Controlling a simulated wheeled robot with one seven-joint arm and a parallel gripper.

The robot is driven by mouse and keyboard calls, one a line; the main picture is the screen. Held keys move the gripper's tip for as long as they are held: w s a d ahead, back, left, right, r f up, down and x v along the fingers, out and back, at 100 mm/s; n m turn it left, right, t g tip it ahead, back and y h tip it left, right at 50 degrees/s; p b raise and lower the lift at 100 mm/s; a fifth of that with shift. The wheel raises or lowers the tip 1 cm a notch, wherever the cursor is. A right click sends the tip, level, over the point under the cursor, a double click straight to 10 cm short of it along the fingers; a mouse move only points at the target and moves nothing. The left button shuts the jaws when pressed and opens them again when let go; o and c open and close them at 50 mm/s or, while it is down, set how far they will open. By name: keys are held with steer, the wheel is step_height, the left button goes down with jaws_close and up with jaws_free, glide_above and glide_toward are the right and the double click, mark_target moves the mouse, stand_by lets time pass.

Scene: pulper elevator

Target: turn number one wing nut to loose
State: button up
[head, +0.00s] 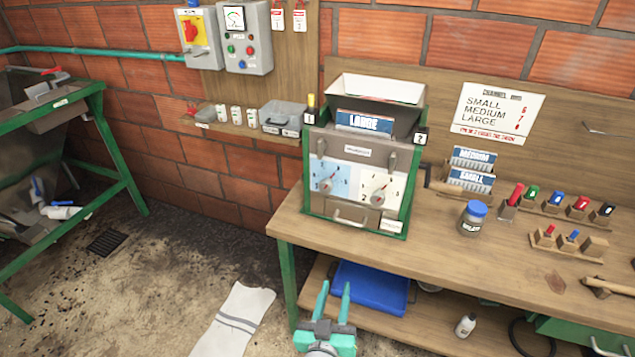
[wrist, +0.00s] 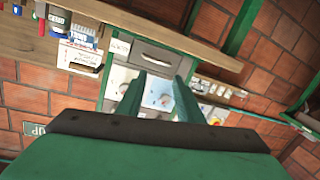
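A grey and green machine (head: 356,220) stands on the wooden bench, with tag 1 (head: 310,118) at its upper left and tag 2 (head: 420,137) at its upper right. A small grey fitting (head: 321,148), possibly the number one wing nut, sits on the front below tag 1. A similar fitting (head: 392,161) is on the right. Two numbered dials lie below, the left dial (head: 327,182) and the right dial (head: 378,195). My gripper (head: 334,288) is open and empty, low in front of the bench. In the wrist view its fingers (wrist: 160,85) point toward the upside-down machine, apart from it.
The bench (head: 460,270) holds a blue-lidded jar (head: 472,218), sign cards and coloured-handled tools on the right. A blue tray (head: 372,288) lies on the lower shelf. A green-framed hopper stands at left, with open floor (head: 150,290) between.

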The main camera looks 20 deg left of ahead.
steer(key=w+a+r+m, duration=0.1)
steer(key=w+a+r, duration=0.5)
steer(key=w+r, duration=0.4)
steer(key=m+t+h, duration=0.1)
steer(key=m+h, duration=0.1)
steer(key=m, duration=0.1)
glide_toward(319, 147)
steer(key=w, duration=0.9)
steer(key=shift+w, duration=0.15)
jaws_close()
